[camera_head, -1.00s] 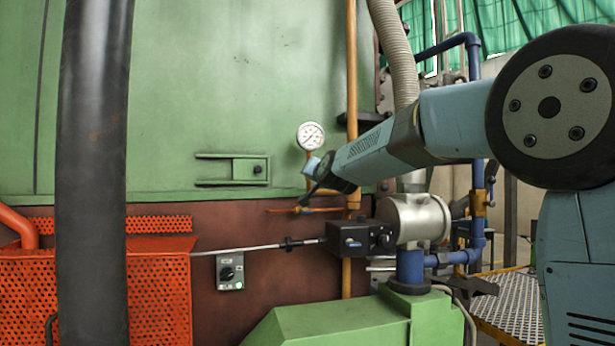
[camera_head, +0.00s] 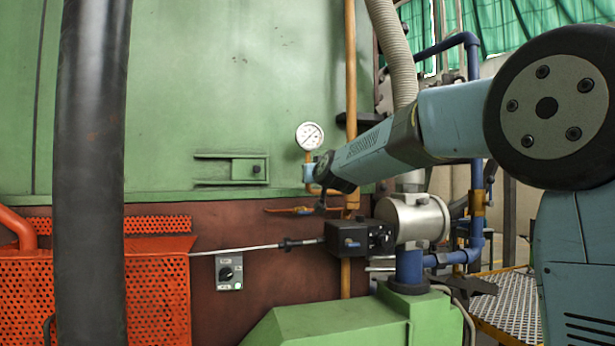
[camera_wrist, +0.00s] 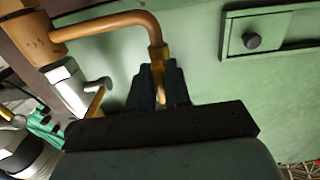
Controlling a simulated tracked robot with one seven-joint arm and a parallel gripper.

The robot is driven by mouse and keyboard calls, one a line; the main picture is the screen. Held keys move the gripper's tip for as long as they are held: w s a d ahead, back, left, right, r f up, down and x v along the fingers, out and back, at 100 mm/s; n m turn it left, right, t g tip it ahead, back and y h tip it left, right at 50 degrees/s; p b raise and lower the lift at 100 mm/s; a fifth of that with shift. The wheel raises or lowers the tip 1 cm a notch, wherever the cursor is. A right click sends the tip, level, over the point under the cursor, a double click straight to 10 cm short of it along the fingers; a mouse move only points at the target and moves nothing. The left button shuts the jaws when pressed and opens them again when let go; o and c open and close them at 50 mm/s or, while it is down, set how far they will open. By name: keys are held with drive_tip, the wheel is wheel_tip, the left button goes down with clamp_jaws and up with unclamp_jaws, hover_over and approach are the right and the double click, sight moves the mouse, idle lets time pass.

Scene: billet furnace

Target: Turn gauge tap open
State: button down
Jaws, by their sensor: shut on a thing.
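The gauge (camera_head: 310,135) with a white dial stands on a thin copper-coloured pipe against the green furnace wall.
A silver fitting (camera_wrist: 66,88) sits close left of my fingers in the wrist view. The green latch (camera_head: 245,169) is left of the gauge. A black box (camera_head: 348,238) and a silver cylinder (camera_head: 415,219) stand below right. An upright brass-coloured pipe (camera_head: 351,60) runs beside my arm.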

drive_tip(key=shift+r, duration=0.25)
drive_tip(key=c, duration=1.2)
unclamp_jaws()
drive_tip(key=shift+f, duration=0.1)
drive_tip(key=shift+o, duration=0.2)
drive_tip(key=shift+s, duration=0.1)
drive_tip(key=v, duration=1.3)
drive_tip(key=shift+s, duration=0.3)
drive_tip(key=shift+d+f, duration=0.1)
drive_tip(key=s+d+f+m+g+h, duration=0.1)
drive_tip(key=s+d+f+g, duration=0.3)
drive_tip(key=s+f, duration=0.5)
drive_tip(key=s+d+f+m+g+h, duration=0.1)
drive_tip(key=s+d+f+g, duration=0.3)
drive_tip(key=s+d+f, duration=0.5)
drive_tip(key=s+d+f+m+g+h, duration=0.1)
drive_tip(key=s+d+f+g+h, duration=0.2)
drive_tip(key=s+d+f, duration=0.3)
drive_tip(key=s+f, duration=0.4)
drive_tip(key=s, duration=0.3)
drive_tip(key=shift+s+d+f+g, duration=0.15)
drive_tip(key=shift+d+f+g, duration=0.1)
drive_tip(key=shift+g, duration=0.15)
